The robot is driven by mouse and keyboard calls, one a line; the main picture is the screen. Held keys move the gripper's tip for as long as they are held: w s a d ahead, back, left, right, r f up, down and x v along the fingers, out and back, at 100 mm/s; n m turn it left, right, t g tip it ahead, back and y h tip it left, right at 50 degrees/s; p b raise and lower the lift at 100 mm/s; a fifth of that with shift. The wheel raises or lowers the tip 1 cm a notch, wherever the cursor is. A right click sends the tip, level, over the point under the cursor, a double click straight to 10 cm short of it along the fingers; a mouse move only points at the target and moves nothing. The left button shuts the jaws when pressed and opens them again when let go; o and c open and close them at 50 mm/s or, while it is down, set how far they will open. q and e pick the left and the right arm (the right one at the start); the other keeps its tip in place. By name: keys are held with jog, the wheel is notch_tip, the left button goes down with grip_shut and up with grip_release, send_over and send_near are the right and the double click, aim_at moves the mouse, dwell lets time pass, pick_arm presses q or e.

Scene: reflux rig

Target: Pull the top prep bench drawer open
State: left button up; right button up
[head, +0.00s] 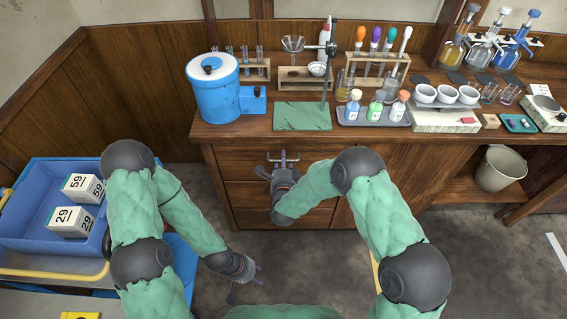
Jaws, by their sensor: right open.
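The prep bench (255,130) is dark wood with a stack of drawers on its left side. The top drawer (318,155) looks shut, its front in line with the drawers below, and has a metal bar handle (290,157). My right gripper (277,168) is at this handle, its jaws open. Its fingers partly overlap the handle, and I cannot tell whether they touch it. My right wrist and forearm hide part of the lower drawer fronts. My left gripper (247,284) is open and empty, low over the grey floor, well apart from the drawers.
The benchtop holds a blue pot (215,95), a green slab (303,116), a tray of bottles (372,118) and racks. A blue crate (40,235) with two white boxes stands left. A bucket (500,168) sits right. Floor before the drawers is clear.

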grip_shut()
